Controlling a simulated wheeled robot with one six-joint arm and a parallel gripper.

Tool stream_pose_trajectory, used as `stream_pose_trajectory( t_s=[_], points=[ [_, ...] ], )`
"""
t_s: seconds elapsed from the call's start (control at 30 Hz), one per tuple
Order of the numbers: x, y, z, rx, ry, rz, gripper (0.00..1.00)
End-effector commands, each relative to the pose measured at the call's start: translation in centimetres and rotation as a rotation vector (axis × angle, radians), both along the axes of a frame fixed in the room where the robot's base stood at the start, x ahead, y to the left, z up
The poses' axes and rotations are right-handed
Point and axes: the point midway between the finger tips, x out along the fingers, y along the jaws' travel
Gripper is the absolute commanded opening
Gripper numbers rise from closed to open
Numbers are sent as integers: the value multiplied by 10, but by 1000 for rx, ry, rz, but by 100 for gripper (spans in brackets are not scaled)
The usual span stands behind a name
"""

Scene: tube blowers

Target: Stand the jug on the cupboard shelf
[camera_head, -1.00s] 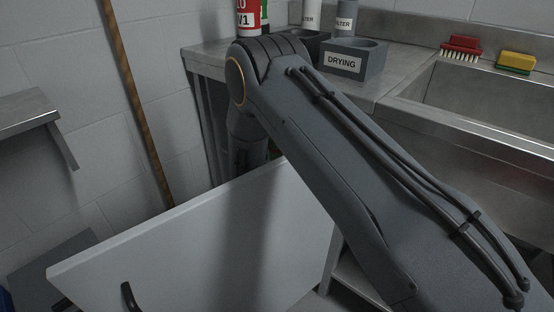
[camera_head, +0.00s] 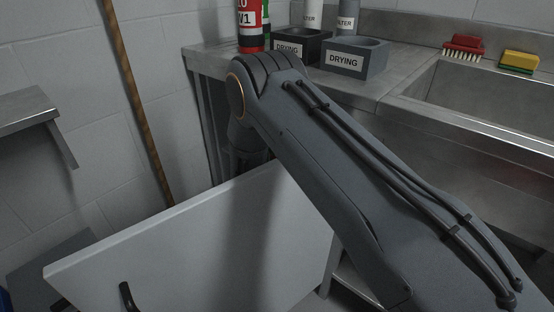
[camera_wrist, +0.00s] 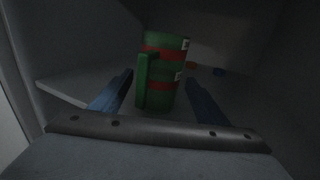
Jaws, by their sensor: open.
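In the dim wrist view a green jug (camera_wrist: 166,66) with red bands and pale labels stands roughly upright inside the cupboard, its handle facing me. It appears to rest on the pale shelf (camera_wrist: 70,92); its base contact is hard to make out. My gripper (camera_wrist: 158,82) is open, with one blue-grey finger on either side of the jug and gaps visible. In the head view the cupboard door (camera_head: 200,240) stands open. My gripper and the jug are hidden there behind the door and my arm.
On the steel counter stand a red bottle (camera_head: 249,28), a grey box marked DRYING (camera_head: 345,60) and a darker similar box (camera_head: 290,48). A sink (camera_head: 480,105) is at right, with a red brush (camera_head: 463,46) and a yellow sponge (camera_head: 518,61) behind. A wooden pole (camera_head: 135,100) leans at the wall.

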Motion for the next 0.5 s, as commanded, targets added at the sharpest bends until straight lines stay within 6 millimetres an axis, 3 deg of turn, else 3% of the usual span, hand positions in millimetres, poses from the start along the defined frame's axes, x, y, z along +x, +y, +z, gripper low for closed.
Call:
stream_pose_trajectory(
  t_s=[0.17, 0.5],
  points=[
    [-10, 4, 3, -1, 1, 2, 68],
    [-75, 24, 4, -2, 2, 4, 68]
  ],
)
